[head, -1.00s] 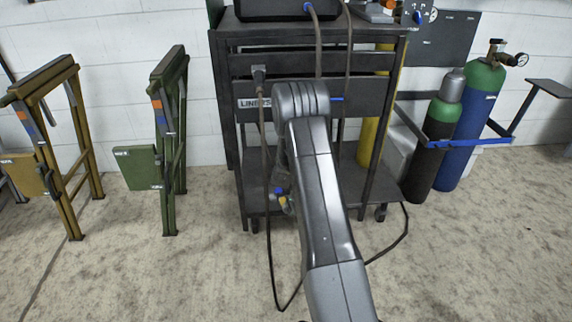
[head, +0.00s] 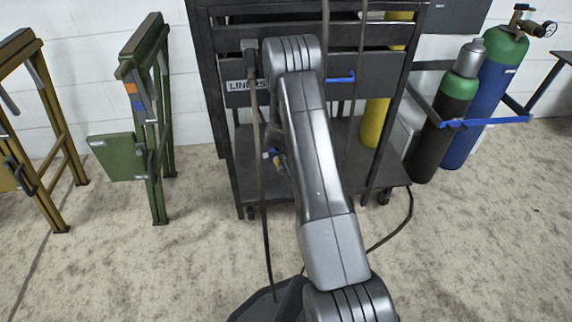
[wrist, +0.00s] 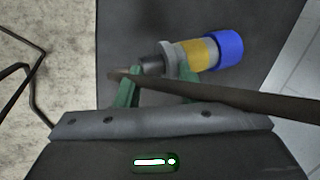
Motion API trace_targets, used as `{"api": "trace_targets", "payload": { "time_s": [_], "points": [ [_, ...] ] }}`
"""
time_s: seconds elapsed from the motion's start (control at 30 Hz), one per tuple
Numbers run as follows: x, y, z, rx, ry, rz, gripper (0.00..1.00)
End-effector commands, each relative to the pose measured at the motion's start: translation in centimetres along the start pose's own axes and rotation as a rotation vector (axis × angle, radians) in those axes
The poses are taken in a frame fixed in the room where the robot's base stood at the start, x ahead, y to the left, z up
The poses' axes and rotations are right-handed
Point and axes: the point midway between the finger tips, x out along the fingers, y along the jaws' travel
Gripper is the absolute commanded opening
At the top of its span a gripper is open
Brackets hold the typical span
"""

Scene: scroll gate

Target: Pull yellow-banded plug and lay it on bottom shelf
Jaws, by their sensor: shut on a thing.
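The yellow-banded plug (wrist: 202,55) has a blue end cap and a dark tip. It lies crosswise at the green fingers of my gripper (wrist: 157,88), which is shut on it. In the head view the plug (head: 272,155) shows small beside my arm, over the bottom shelf (head: 255,188) of the dark cart. My arm hides most of the gripper there. In the wrist view the dark shelf surface (wrist: 130,25) lies behind the plug. I cannot tell whether the plug touches it.
Another cable (head: 262,210) hangs down the cart's front. Gas cylinders (head: 446,115) stand at right, a green folding stand (head: 150,130) at left.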

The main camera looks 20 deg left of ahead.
Motion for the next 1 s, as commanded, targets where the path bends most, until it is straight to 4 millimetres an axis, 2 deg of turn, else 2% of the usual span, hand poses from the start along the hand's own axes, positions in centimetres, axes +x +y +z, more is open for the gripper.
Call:
{"api": "trace_targets", "payload": {
  "time_s": [0.5, 0.9, 0.93, 1.0],
  "points": [
    [4.3, 1.7, 0.0, 0.001, 0.0, -0.001, 0.0],
    [4.7, 1.9, 0.0, 0.0, 0.0, -0.001, 0.0],
    [4.7, 1.9, 0.0, 0.0, 0.0, -0.001, 0.37],
    [4.7, 1.9, 0.0, 0.0, 0.0, -0.001, 0.51]
  ]
}}
